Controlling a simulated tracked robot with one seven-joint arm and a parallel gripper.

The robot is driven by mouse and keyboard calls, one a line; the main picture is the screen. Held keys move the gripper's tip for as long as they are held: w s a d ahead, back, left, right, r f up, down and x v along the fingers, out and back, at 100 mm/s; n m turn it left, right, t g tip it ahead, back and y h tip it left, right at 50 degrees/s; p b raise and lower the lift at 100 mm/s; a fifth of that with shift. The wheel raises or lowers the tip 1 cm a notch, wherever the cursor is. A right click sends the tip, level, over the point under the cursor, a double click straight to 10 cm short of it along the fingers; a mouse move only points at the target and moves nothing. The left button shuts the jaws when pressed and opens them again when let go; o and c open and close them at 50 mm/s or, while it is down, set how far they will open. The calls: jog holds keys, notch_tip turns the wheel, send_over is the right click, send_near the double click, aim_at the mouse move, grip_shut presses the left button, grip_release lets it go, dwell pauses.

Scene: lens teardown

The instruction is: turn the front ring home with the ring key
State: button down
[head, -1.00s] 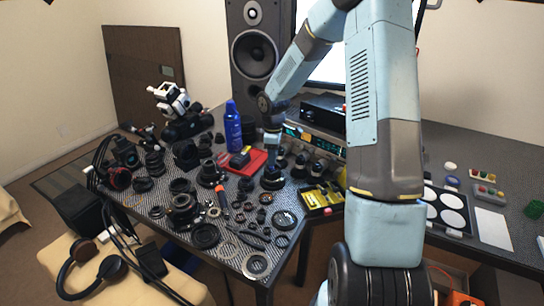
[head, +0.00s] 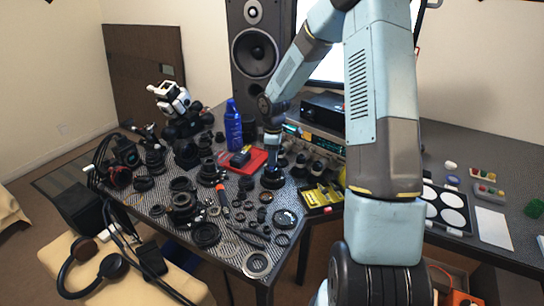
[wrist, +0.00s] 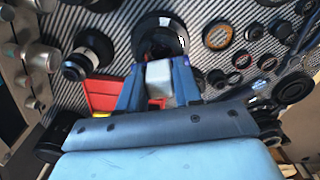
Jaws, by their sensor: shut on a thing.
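My gripper (wrist: 158,72) points down over a round black lens part (wrist: 175,27) on the patterned table mat. Its fingers are shut on a pale grey block-like piece, which I take to be the ring key's handle (wrist: 158,78). The key's lower end is dark and reaches to the lens part; I cannot tell whether it sits in the front ring. In the head view, my gripper (head: 272,160) is above the same lens part (head: 272,181), near the right edge of the bench. The ring itself is mostly hidden by the gripper and key.
A red tray (head: 257,168) lies just behind and left of my gripper, with a blue bottle (head: 232,125) beyond it. Several black lens parts and rings crowd the mat to the left. A yellow-marked black tray (head: 322,198) is close on the right.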

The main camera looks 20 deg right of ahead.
jog(key=shift+f, duration=0.3)
dwell(0.4)
jog(key=m, duration=0.4)
jog(key=shift+m, duration=0.3)
jog(key=m, duration=0.5)
jog(key=shift+a+m, duration=0.1)
jog(key=shift+m, duration=0.2)
jog(key=m, duration=1)
jog(key=shift+m, duration=0.4)
jog(key=shift+r, duration=0.1)
